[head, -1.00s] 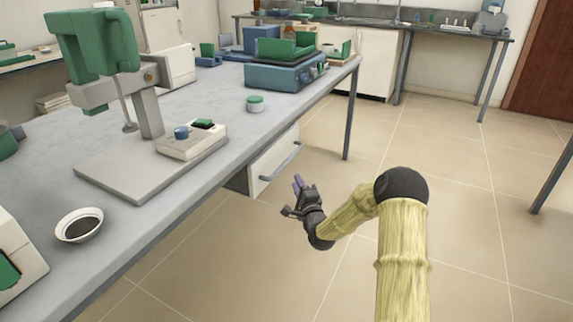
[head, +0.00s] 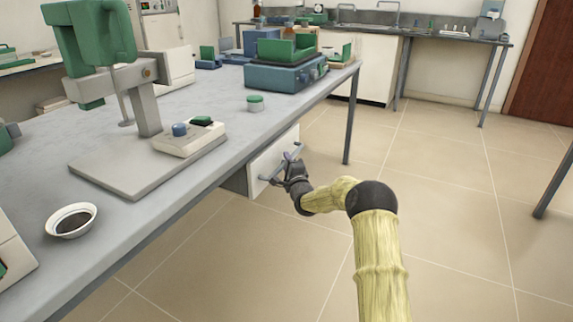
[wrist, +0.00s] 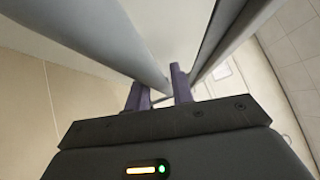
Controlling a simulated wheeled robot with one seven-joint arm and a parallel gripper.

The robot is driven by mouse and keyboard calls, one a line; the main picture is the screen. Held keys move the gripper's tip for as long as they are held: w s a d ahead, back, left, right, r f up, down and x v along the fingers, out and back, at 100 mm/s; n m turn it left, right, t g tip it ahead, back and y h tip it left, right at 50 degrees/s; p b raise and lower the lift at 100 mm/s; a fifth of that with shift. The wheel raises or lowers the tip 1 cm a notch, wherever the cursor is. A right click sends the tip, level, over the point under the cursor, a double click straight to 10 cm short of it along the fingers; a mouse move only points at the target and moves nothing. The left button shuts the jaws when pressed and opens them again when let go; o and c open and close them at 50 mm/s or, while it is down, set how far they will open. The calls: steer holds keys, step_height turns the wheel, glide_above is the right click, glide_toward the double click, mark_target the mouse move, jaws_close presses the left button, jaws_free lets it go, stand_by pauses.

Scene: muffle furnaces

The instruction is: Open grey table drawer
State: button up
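The grey table (head: 225,150) runs along the left in the head view, with a white-fronted drawer (head: 262,163) under its near edge. The drawer has a grey bar handle (head: 297,151); it looks shut. My gripper (head: 284,170) is at the handle in front of the drawer. In the wrist view, my gripper's two purple fingers (wrist: 160,92) stand apart, with a grey bar (wrist: 135,55), which looks like the handle, running down between them. The fingers look open around it; contact cannot be made out.
A table leg (head: 350,115) stands beyond the drawer. The tiled floor (head: 440,200) to the right is clear.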

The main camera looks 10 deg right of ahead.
steer(key=shift+w, duration=0.1)
jaws_close()
